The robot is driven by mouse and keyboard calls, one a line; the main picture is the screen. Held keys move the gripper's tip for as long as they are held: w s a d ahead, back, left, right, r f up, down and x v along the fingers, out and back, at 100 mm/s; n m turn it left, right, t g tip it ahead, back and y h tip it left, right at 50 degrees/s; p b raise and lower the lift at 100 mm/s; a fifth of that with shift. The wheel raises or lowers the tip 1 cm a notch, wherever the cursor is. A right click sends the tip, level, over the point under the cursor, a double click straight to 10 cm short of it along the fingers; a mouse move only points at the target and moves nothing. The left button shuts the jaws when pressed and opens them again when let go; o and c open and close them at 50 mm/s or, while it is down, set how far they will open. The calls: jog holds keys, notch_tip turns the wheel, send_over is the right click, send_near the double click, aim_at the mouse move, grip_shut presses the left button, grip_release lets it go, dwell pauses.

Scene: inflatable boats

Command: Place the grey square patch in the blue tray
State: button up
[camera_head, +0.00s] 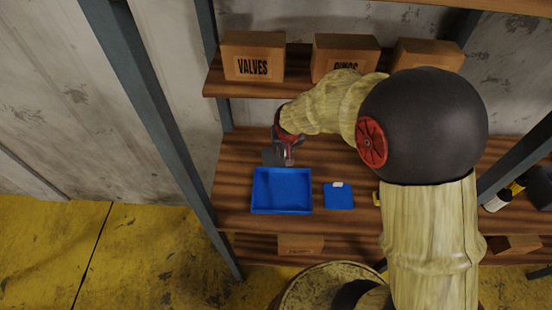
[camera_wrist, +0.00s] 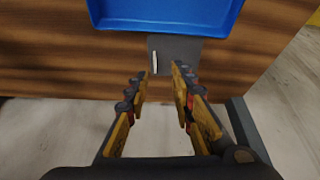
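The grey square patch (camera_wrist: 178,56) lies on the wooden shelf right beside the blue tray (camera_wrist: 165,28), with a small white mark near one edge. In the head view the patch (camera_head: 269,157) is just behind the tray (camera_head: 281,210), partly hidden by my gripper. The tray looks empty. My gripper (camera_head: 286,154) points down at the patch. In the wrist view its two fingers (camera_wrist: 160,74) are apart with nothing between them, their tips close to the near edge of the patch. I cannot tell whether they touch it.
A blue square patch (camera_head: 338,198) with a white label lies right of the tray. Cardboard boxes (camera_head: 252,57) stand on the upper shelf above my gripper. A steel post (camera_head: 160,110) rises at the left. Bottles (camera_head: 497,201) stand at the far right.

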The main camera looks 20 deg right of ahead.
aim_at(275, 156)
jog(key=shift+w+d+f, duration=0.1)
jog(key=shift+d+f, duration=0.05)
jog(key=shift+f, duration=0.3)
jog(key=shift+w+d+f, duration=0.1)
jog(key=shift+f, duration=0.35)
jog(key=x, duration=0.2)
jog(key=b+x, duration=0.1)
jog(key=x, duration=0.2)
jog(key=shift+d+f, duration=0.3)
jog(key=shift+f, duration=0.05)
grip_shut()
